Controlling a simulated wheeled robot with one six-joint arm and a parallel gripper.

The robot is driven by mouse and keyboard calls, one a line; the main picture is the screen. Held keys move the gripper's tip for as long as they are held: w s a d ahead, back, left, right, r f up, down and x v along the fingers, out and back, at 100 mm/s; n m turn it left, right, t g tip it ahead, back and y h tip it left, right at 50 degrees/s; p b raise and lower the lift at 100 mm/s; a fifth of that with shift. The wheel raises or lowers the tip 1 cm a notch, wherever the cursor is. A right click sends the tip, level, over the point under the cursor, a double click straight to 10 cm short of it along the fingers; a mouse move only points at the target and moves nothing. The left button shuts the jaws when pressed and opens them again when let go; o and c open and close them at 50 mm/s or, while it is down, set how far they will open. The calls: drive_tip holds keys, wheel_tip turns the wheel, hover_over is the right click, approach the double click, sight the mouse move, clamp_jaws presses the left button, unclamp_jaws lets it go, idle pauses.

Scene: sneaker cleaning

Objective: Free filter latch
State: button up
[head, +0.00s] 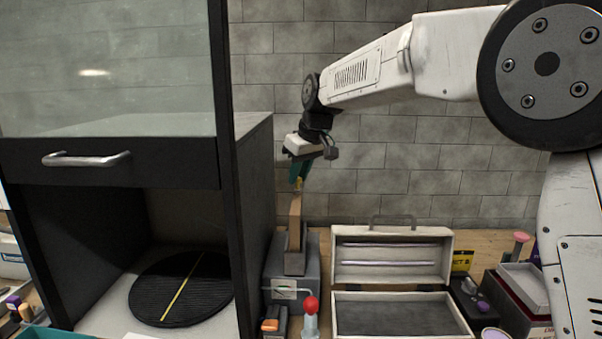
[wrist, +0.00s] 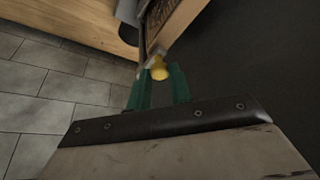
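My gripper (head: 299,179) has teal fingers and points down at the top of an upright brown panel (head: 295,222). A small yellow knob (wrist: 159,71) lies between the fingertips in the wrist view, filling most of the gap. The fingers (wrist: 160,78) are apart at that width; I cannot tell if they press on it. The knob also shows below the fingers in the head view (head: 298,184). The panel stands in a grey block-like unit (head: 310,262). No part is clearly recognisable as the filter latch beyond this yellow knob.
A black cabinet (head: 224,170) with a raised glass front stands close on the left, a round dark mat (head: 185,300) inside. An open case (head: 392,256) lies right of the grey unit. A red-topped lever (head: 311,306) stands in front. A brick wall is behind.

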drive_tip(key=shift+d, duration=0.1)
clamp_jaws()
drive_tip(key=shift+n, duration=0.3)
drive_tip(key=n, duration=0.1)
drive_tip(key=d+n+g+y, duration=0.1)
drive_tip(key=n, duration=0.1)
drive_tip(key=shift+w+d, duration=0.25)
drive_tip(key=shift+d, duration=0.05)
drive_tip(key=shift+w+d+n+g+h, duration=0.15)
drive_tip(key=shift+w+d+n+g, duration=0.5)
drive_tip(key=shift+n, duration=1.75)
drive_tip(key=shift+w+d+n+g+h, duration=0.1)
drive_tip(key=shift+w+d+n+g, duration=0.2)
drive_tip(key=shift+w+n+g, duration=1.45)
drive_tip(key=shift+w+d+n+g+h, duration=0.15)
drive_tip(key=shift+d+n, duration=0.3)
drive_tip(key=shift+n, duration=2.6)
drive_tip(key=shift+s, duration=0.1)
drive_tip(key=o, duration=0.9)
unclamp_jaws()
drive_tip(key=shift+c, duration=0.2)
